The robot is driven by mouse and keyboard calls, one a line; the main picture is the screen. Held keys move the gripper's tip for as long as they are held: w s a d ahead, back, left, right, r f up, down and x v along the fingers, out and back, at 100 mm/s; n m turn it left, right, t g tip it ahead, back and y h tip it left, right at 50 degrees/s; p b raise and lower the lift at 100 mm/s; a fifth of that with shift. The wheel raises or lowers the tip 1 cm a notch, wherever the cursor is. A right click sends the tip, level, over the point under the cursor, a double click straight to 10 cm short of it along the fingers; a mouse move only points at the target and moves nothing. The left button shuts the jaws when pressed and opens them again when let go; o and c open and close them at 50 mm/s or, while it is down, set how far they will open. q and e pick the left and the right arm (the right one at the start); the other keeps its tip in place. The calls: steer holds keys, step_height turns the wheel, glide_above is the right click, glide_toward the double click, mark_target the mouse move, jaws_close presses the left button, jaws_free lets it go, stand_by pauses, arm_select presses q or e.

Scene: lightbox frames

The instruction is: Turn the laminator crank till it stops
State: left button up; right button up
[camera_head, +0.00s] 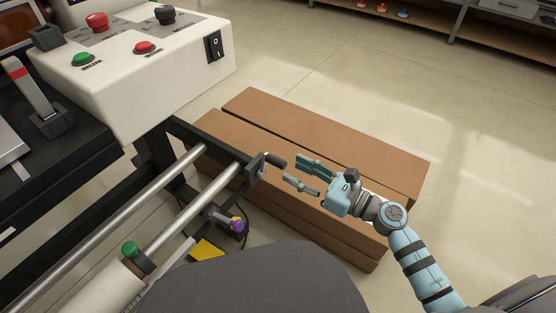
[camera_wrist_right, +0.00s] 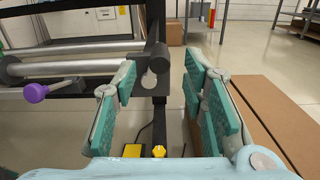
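The laminator crank has a dark cylindrical handle (camera_head: 275,161) on a short grey arm at the end of the roller frame, pointing toward my right gripper. In the right wrist view the dark crank handle (camera_wrist_right: 178,69) shows ahead, between the finger pads. My right gripper (camera_head: 291,169) is open and empty, just right of the handle in the head view, with a small gap apparent. Its two teal fingers stand well apart, also in the right wrist view (camera_wrist_right: 158,72). My left gripper is not in view.
Brown cardboard boxes (camera_head: 330,150) lie on the floor behind and below the right gripper. A purple knob (camera_head: 237,224) and steel rollers (camera_head: 190,211) are left of it. The white control box (camera_head: 150,85) stands at upper left. Open floor (camera_head: 400,80) lies beyond.

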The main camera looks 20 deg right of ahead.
mark_target(285, 165)
steer(key=x, duration=0.6)
steer(key=shift+w+a, duration=0.1)
steer(key=shift+w, duration=0.05)
jaws_close()
